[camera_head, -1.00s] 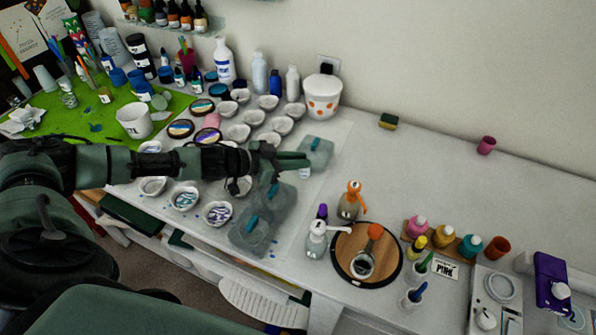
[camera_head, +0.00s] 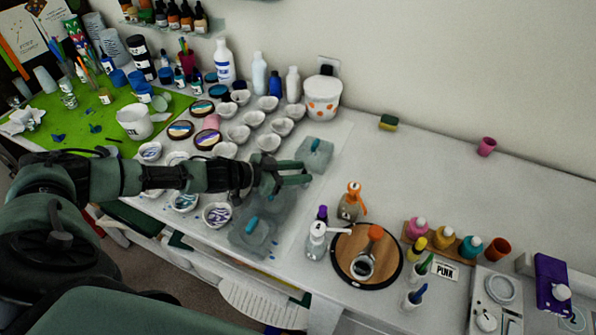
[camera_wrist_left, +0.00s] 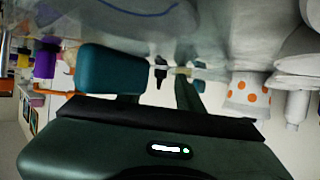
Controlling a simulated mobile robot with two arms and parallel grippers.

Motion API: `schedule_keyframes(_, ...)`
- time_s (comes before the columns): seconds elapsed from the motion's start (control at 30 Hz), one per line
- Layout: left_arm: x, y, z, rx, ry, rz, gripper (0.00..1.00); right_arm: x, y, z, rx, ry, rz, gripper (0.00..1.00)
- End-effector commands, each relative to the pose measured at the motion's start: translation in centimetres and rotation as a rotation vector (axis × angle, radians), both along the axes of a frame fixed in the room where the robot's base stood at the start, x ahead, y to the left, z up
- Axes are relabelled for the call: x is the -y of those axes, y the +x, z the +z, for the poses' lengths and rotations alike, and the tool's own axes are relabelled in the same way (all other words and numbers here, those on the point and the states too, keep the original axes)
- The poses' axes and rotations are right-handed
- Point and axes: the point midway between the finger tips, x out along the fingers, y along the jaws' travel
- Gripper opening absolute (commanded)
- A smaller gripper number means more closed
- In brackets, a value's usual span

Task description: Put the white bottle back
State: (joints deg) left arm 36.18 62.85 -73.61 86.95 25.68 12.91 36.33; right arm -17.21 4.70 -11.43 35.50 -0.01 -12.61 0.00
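Several white bottles are in the head view, and I cannot tell which one the task means. A tall white bottle with a blue label (camera_head: 223,62) stands upright at the back. Two plainer pale bottles, (camera_head: 260,74) and (camera_head: 292,83), stand to its right. A white pump bottle (camera_head: 315,242) stands near the round wooden board. My left gripper (camera_head: 306,172) is over the grey translucent moulds, apart from all these bottles. Its fingers (camera_wrist_left: 158,98) are spread, with no bottle between them. A teal block shows close in the wrist view (camera_wrist_left: 112,70). My right gripper is not in view.
A white pot with orange dots (camera_head: 323,98) stands by the wall. White cups (camera_head: 268,141) crowd the table left of the moulds. The round wooden board (camera_head: 345,270) and an orange-topped bottle (camera_head: 349,203) are at right. The table behind them is mostly clear.

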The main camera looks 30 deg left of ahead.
Motion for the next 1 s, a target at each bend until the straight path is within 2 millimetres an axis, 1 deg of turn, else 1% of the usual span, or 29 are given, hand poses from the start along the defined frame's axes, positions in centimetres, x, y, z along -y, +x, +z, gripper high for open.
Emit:
schedule_keyframes(0.17, -0.1, -0.1, 0.5, 0.000, 0.000, 0.001, 0.36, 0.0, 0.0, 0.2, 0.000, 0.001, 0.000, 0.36)
schedule_keyframes(0.27, -0.9, -1.0, 0.6, -0.003, 0.002, 0.002, 0.36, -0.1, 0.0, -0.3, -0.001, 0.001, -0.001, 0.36)
schedule_keyframes(0.5, -3.6, -4.7, 2.3, -0.003, 0.005, 0.000, 0.36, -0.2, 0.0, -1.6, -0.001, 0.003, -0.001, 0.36)
schedule_keyframes(0.7, -5.6, -7.4, 3.8, -0.003, 0.003, 0.001, 0.36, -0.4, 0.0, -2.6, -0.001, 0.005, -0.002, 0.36)
schedule_keyframes(0.83, -6.3, -8.4, 4.4, -0.002, 0.002, 0.000, 0.36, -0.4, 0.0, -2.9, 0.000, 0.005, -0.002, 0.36)
schedule_keyframes(1.0, -6.6, -8.9, 4.9, 0.000, 0.000, -0.001, 0.36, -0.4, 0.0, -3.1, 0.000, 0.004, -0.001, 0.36)
